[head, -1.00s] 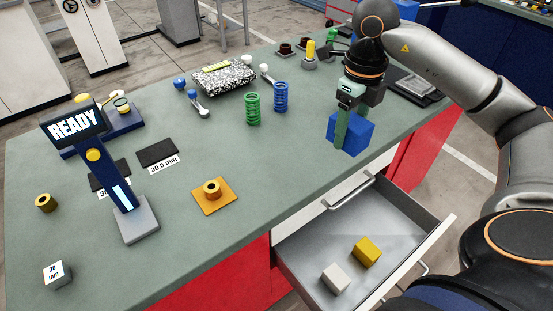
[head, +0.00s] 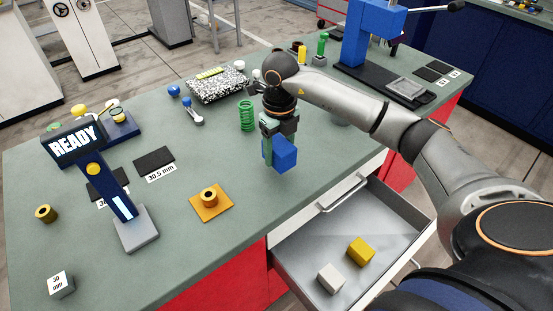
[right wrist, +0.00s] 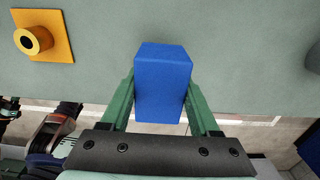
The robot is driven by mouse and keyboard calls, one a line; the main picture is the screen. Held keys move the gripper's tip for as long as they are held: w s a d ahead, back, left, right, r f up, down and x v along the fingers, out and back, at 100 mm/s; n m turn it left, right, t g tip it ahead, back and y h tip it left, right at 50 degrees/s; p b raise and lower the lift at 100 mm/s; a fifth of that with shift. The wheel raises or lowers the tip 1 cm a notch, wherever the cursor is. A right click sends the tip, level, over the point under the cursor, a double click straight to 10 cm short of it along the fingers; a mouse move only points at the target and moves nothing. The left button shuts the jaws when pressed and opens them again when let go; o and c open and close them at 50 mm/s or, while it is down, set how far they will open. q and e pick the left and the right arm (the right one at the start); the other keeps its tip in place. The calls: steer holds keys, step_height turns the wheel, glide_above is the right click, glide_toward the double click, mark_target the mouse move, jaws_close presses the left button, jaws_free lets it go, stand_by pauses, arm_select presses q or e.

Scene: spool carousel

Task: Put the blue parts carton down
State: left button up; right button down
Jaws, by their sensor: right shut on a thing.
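The blue parts carton (head: 284,155) is a plain blue block in my right gripper (head: 270,153), over the front part of the grey-green bench top (head: 230,160). In the right wrist view the carton (right wrist: 162,80) sits between the two green fingers of my right gripper (right wrist: 160,95), which touch its sides. The fingers point down in the head view. I cannot tell how large the gap under the carton is. My left gripper is not in view.
An open drawer (head: 313,252) with a yellow block (head: 360,251) and a white block (head: 331,278) juts out below. An orange square plate with a brass bushing (head: 209,199) lies left of the carton. A green spring (head: 247,116) stands behind. Bench between plate and carton is clear.

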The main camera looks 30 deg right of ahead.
mark_target(276, 160)
steer(key=shift+w+a+f, duration=0.15)
steer(key=shift+a+f, duration=0.05)
steer(key=shift+f, duration=0.15)
step_height(276, 160, down, 2)
steer(key=shift+f+p, duration=0.25)
steer(key=shift+p, duration=0.25)
steer(key=shift+w+f, duration=0.1)
steer(key=shift+f, duration=0.2)
steer(key=shift+f, duration=0.2)
steer(key=shift+c, duration=0.6)
jaws_free()
